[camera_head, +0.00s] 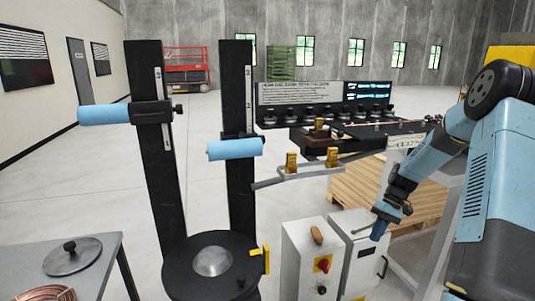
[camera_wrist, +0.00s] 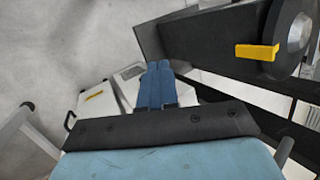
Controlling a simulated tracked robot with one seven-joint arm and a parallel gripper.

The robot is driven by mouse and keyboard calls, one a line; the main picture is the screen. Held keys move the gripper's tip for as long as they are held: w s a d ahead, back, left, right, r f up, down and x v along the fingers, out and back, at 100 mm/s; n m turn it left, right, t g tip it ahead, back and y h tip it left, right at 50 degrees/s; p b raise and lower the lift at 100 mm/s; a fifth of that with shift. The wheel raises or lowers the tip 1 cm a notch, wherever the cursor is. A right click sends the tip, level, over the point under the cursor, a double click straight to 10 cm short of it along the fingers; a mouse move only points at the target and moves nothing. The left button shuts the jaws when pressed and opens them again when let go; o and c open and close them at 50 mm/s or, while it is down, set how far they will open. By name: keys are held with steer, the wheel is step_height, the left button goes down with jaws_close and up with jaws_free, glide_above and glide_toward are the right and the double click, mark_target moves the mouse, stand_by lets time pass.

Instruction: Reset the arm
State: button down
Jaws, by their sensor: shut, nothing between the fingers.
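My arm, blue and black, comes in from the right in the head view. It hangs bent, and my gripper (camera_head: 378,233) points down and left, above and beside the white cabinets. In the wrist view my gripper (camera_wrist: 160,66) shows as two blue fingers side by side, touching, with nothing between them. The fingertips are apart from everything around them. A white cabinet (camera_head: 311,262) with a red knob and a second white cabinet (camera_head: 357,262) with a dark handle stand below and left of the gripper.
Two black posts carry blue rollers (camera_head: 235,149). A round black table (camera_head: 190,270) with a yellow lever stands at their foot. A workbench (camera_head: 392,128) with a metal rail is behind my arm, above a wooden pallet (camera_head: 354,190). A grey table (camera_head: 25,265) holds a lid and copper coil.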

steer(key=s+a+r+t+h, duration=0.1)
steer(key=s+a+r+h, duration=0.2)
steer(key=r, duration=0.4)
steer(key=s+a+r+t, duration=0.2)
steer(key=s+a+r, duration=0.1)
steer(key=s+r, duration=0.3)
steer(key=s+a+r+t+h, duration=0.1)
steer(key=s+a+r+h, duration=0.15)
steer(key=r, duration=0.65)
steer(key=s+a+r+m+t, duration=0.1)
steer(key=s+r, duration=0.3)
steer(key=s, duration=0.5)
steer(key=s+a+r+m+t, duration=0.1)
steer(key=s+a+r+t, duration=0.3)
steer(key=s, duration=0.5)
steer(key=shift+s, duration=0.2)
